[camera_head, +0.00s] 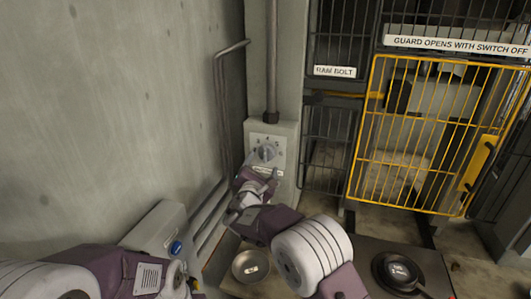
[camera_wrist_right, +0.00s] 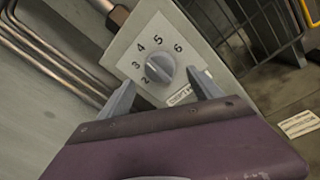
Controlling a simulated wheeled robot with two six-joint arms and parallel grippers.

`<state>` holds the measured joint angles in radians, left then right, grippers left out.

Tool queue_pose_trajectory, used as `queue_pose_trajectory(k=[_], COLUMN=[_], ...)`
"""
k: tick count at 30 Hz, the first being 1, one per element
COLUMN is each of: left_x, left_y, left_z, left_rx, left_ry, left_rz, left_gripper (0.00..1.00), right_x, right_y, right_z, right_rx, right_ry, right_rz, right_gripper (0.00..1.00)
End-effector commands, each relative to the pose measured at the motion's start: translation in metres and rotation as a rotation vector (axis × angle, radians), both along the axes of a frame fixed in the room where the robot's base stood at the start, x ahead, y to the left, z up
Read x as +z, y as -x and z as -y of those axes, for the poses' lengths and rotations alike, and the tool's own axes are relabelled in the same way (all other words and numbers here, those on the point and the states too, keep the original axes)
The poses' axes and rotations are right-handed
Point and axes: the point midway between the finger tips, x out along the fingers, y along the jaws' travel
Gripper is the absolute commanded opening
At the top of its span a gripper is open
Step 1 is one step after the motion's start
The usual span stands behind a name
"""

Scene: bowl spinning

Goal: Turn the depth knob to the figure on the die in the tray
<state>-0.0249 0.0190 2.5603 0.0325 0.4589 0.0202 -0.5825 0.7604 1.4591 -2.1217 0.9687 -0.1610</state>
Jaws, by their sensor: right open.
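The depth knob (camera_head: 267,151) is a grey round knob on a pale plate on a grey box against the wall. In the right wrist view the knob (camera_wrist_right: 160,69) has the figures 2 to 6 around it; I cannot tell which one it points to. My right gripper (camera_wrist_right: 161,80) is open, with a finger on either side of the knob's lower part; contact is unclear. It also shows in the head view (camera_head: 257,181). A round metal dish (camera_head: 238,276) at the bottom holds a small pale item (camera_head: 251,269), possibly the die; its figure is unreadable. My left gripper (camera_head: 183,284) is partly in view, low left.
A grey box with a blue button (camera_head: 176,247) stands at the left. A yellow mesh guard (camera_head: 408,160) and dark cage are at the right. A black round pan (camera_head: 383,276) sits at lower right. Pipes (camera_head: 224,110) run along the wall beside the knob box.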

Motion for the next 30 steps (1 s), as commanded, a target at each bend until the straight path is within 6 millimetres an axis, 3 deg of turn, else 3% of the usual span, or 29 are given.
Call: queue_pose_trajectory(k=[1,7,18,20,25,30], left_x=[0.014,0.031,0.033,0.033,0.033,0.032], left_y=[0.0,0.0,0.0,0.0,0.0,0.0], left_z=[0.0,0.0,0.0,0.0,0.0,0.0], left_rx=[0.0,0.0,0.0,0.0,0.0,0.0], left_ry=[0.0,0.0,0.0,0.0,0.0,0.0], left_rz=[0.0,0.0,0.0,0.0,0.0,0.0], left_gripper=[0.36,0.36,0.36,0.36,0.36,0.36], right_x=[0.006,0.004,0.0,0.0,0.0,0.0], right_y=[-0.011,-0.044,-0.053,-0.053,-0.053,-0.052], right_z=[0.004,0.009,0.011,0.011,0.011,0.011], right_rx=[-0.003,-0.002,0.0,0.0,0.0,0.0], right_ry=[0.002,-0.001,-0.001,-0.001,-0.001,0.006], right_rz=[-0.001,-0.001,-0.001,-0.001,-0.001,-0.004], right_gripper=[0.74,0.74,0.74,0.6,0.13,0.12])
